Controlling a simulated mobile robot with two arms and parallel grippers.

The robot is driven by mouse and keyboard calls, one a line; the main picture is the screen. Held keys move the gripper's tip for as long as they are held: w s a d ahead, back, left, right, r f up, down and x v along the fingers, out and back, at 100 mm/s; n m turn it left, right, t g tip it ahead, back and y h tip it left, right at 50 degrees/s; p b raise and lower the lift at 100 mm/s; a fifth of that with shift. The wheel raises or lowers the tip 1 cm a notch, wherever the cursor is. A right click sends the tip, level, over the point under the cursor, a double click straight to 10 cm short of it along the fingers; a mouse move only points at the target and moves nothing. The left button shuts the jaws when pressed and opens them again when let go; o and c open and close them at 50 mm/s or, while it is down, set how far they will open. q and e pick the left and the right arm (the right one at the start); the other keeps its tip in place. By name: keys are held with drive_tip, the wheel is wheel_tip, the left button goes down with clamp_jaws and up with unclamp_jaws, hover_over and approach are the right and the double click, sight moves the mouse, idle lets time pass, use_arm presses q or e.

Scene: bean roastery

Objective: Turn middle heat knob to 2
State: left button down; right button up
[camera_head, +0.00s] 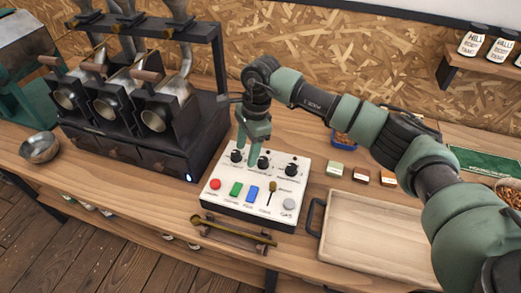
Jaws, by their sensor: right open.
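A white control panel (238,205) sits on the wooden counter with a row of three black knobs along its back. The middle heat knob (263,162) is between the left knob (237,156) and the right knob (291,170). My right gripper (249,149) is open and points down over the panel's back, close to the left and middle knobs. Its fingers partly cover the area behind them. I cannot tell whether a finger touches a knob, and the dial marks are too small to read. My left gripper is not in view.
The panel's front has red, green and blue buttons, a small lever (272,187) and a grey button. A black roaster (125,145) stands at left. A scoop (235,231) lies in front; a wooden tray (375,240) is at right.

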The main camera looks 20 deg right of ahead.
sight(263, 159)
drive_tip(key=d, duration=0.1)
drive_tip(key=d+h, duration=0.1)
drive_tip(key=d, duration=0.1)
drive_tip(key=w+d+r+h, duration=0.1)
drive_tip(key=d, duration=0.1)
drive_tip(key=shift+w+r, duration=0.1)
drive_tip(key=shift+d+f, duration=0.15)
drive_tip(key=shift+f, duration=0.15)
wheel_tip(263, 159, down, 7)
drive_tip(key=shift+r+p, duration=0.1)
drive_tip(key=shift+p, duration=1)
clamp_jaws()
